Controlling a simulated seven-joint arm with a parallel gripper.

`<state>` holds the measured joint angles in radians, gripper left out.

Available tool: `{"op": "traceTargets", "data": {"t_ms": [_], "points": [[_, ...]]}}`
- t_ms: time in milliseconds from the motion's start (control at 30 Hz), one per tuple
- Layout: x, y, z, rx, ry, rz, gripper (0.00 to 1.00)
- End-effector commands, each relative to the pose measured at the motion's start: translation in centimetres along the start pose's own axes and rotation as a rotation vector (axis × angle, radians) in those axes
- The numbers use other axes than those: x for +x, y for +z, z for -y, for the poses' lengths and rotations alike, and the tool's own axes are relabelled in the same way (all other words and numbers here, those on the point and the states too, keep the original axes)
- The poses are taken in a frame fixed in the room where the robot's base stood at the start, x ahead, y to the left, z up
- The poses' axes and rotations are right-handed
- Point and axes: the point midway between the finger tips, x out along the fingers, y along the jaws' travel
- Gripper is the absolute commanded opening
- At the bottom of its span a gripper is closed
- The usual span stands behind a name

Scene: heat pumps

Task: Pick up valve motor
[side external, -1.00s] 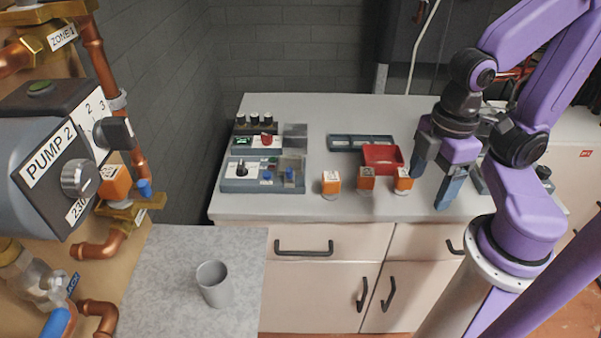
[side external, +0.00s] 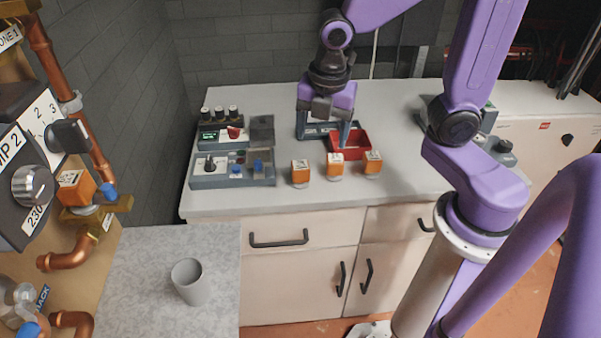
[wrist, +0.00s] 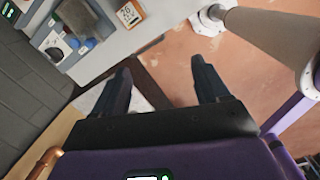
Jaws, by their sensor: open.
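Three orange valve motors with white labelled tops stand in a row near the front of the worktop: left (side external: 300,173), middle (side external: 335,167) and right (side external: 373,163). One orange motor (wrist: 130,14) shows at the top of the wrist view; I cannot tell which. Another orange motor (side external: 75,188) sits on the copper pipework at the left. My gripper (side external: 323,134) is open and empty, pointing down behind the left and middle motors. Its two fingers also show apart in the wrist view (wrist: 160,70), with no motor between them.
A red bin (side external: 350,151) stands close to my right finger. Grey control panels (side external: 205,183) are to the left of the motors. A grey cup (side external: 190,282) stands on the nearer counter.

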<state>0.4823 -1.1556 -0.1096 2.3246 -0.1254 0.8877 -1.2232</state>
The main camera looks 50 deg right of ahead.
Motion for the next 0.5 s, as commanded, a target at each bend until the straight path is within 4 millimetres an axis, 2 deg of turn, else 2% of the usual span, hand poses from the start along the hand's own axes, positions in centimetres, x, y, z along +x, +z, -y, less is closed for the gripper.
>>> {"op": "traceTargets", "data": {"t_ms": [100,200,500], "points": [[0.3,1.2,-2.2,-0.152,-0.003,0.021,0.74],[0.5,2.2,-3.5,-0.265,-0.007,0.036,0.74],[1.1,3.6,-5.0,-0.420,-0.020,0.053,0.74]]}}
